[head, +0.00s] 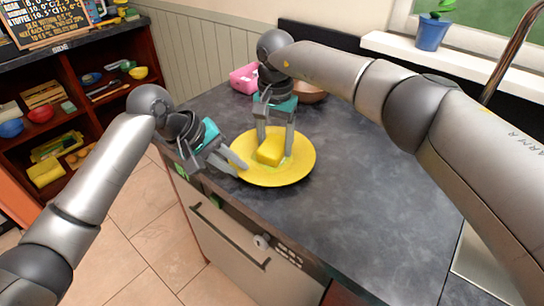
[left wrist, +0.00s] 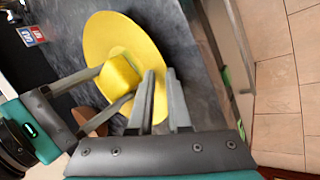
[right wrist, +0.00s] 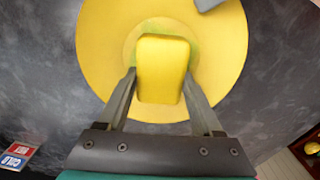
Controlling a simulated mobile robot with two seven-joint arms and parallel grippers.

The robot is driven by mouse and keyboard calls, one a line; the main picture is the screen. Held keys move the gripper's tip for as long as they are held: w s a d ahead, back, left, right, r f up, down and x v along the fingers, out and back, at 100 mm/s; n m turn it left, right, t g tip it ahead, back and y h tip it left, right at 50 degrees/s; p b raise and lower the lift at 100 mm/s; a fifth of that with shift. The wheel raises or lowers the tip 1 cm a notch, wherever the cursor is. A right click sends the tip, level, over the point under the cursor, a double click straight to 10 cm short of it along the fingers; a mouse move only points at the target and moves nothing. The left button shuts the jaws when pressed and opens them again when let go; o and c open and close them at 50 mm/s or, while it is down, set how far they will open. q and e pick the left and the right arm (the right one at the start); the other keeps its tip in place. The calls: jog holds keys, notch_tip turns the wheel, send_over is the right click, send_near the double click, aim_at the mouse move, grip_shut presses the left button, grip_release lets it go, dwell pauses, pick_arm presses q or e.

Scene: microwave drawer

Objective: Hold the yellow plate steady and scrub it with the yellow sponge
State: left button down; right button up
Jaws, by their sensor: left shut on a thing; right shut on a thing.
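The yellow plate (head: 296,172) lies on the dark countertop near its front left edge. My left gripper (head: 238,164) is shut on the plate's left rim; the left wrist view shows its fingers (left wrist: 160,90) close together at the rim. The yellow sponge (head: 271,150) is at the plate's middle. My right gripper (head: 273,146) points down from above and is shut on the sponge, one finger on each side. In the right wrist view the sponge (right wrist: 162,68) covers part of a greenish smear (right wrist: 160,26) on the plate.
A pink container (head: 243,78) and a brown bowl (head: 309,93) stand at the back of the counter, partly behind my right arm. The counter (head: 370,200) right of the plate is clear. A handled appliance front (head: 230,235) is below the edge. Shelves (head: 65,120) stand at the left.

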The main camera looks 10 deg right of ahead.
pick_arm(q)
jog(key=shift+a+f, duration=0.1)
pick_arm(e)
jog(key=shift+s+a, duration=0.4)
jog(key=shift+s, duration=0.3)
jog(key=shift+w+d+f, duration=0.1)
jog(key=shift+w+d, duration=0.4)
jog(key=shift+w, duration=0.25)
jog(key=shift+s+a, duration=0.45)
jog(key=shift+s, duration=0.3)
jog(key=shift+w+d, duration=0.4)
jog(key=shift+w, duration=0.35)
jog(key=shift+s+a, duration=0.4)
jog(key=shift+s, duration=0.35)
jog(key=shift+w+d, duration=0.4)
jog(key=shift+w, duration=0.35)
jog(key=shift+s+a, duration=0.4)
jog(key=shift+s, duration=0.35)
pick_arm(q)
jog(key=shift+s, duration=0.1)
pick_arm(e)
jog(key=shift+w+d, duration=0.45)
jog(key=shift+w, duration=0.3)
